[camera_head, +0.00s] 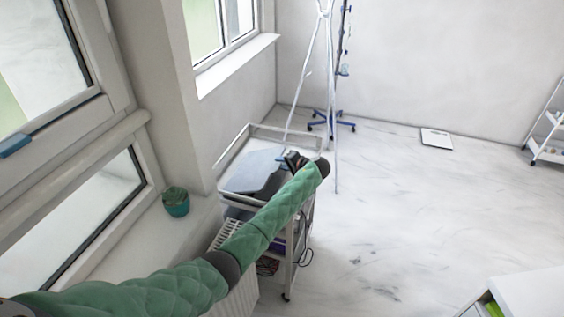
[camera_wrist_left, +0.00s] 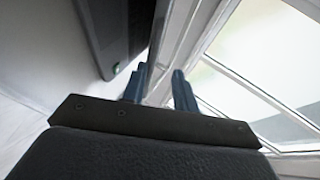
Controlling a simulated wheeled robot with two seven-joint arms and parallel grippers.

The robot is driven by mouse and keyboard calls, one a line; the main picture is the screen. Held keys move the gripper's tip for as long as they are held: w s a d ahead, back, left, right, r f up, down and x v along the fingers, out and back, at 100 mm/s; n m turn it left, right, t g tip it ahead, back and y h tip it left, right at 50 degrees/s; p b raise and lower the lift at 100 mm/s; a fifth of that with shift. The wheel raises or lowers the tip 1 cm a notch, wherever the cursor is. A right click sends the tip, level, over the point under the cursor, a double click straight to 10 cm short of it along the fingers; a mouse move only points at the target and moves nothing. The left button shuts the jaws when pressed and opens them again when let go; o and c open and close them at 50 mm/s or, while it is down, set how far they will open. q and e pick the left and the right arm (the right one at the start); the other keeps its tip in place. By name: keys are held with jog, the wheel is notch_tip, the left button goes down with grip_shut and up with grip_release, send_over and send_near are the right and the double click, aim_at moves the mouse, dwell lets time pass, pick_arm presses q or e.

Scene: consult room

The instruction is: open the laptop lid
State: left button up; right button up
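The laptop (camera_head: 254,170) is a blue-grey slab on the top of a white trolley (camera_head: 226,196) below the window. How far its lid stands open cannot be made out. My left arm reaches over the trolley from the left, and its gripper (camera_head: 284,161) is at the laptop's right edge. In the left wrist view the two blue fingers (camera_wrist_left: 159,82) are apart with nothing between them. A dark slab (camera_wrist_left: 116,38), perhaps part of the laptop, is beside the left finger; I cannot tell whether they touch. My right gripper is not in view.
A potted plant (camera_head: 175,202) stands on the sill at left. A stand with a blue wheeled base (camera_head: 332,123) is behind the trolley. A flat white scale (camera_head: 436,139) lies on the floor. The floor to the right is mostly clear.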

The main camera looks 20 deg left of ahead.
pick_arm(q)
jog(key=shift+a+f, duration=0.15)
jog(key=shift+a, duration=0.1)
jog(key=shift+w, duration=0.1)
grip_shut()
